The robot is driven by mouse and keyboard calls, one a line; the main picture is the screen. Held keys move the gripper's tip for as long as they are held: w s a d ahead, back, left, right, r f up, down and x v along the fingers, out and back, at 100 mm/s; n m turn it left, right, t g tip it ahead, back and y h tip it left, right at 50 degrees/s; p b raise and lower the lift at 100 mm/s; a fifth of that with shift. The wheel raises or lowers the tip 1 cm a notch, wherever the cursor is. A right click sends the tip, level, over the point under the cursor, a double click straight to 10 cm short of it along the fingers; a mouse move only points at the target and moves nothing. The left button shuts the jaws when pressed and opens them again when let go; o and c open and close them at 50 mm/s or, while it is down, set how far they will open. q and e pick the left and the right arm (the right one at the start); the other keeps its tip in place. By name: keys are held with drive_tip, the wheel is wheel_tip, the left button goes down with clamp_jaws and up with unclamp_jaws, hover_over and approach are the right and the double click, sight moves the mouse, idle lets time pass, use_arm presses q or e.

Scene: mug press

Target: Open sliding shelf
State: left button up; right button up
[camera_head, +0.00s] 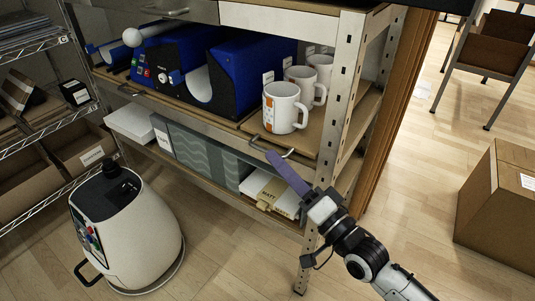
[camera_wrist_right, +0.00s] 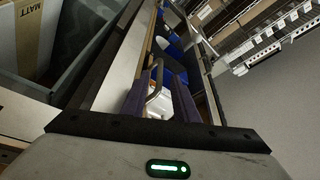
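The sliding shelf (camera_head: 312,140) is a wooden board with a metal front edge in the rack, carrying white mugs (camera_head: 281,112) on its right part. A metal bar handle (camera_head: 258,145) is on its front below the mugs. My right gripper (camera_head: 274,158) reaches up to this handle with purple fingers. In the right wrist view the handle (camera_wrist_right: 155,82) shows between the two spread fingers (camera_wrist_right: 160,90), with a white mug behind. Whether the fingers touch the handle cannot be told. My left gripper is not in view.
A blue mug press (camera_head: 250,72) stands left of the mugs. A lower shelf holds a grey patterned box (camera_head: 205,155) and small boxes (camera_head: 268,190). A metal rack post (camera_head: 338,100) rises close to my right gripper. A cardboard box (camera_head: 500,210) stands on the floor at right.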

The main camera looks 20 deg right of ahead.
sight(267, 150)
drive_tip(key=shift+b+x, duration=0.3)
drive_tip(key=shift+x, duration=2.05)
drive_tip(key=shift+f, duration=0.1)
drive_tip(key=shift+c, duration=0.2)
clamp_jaws()
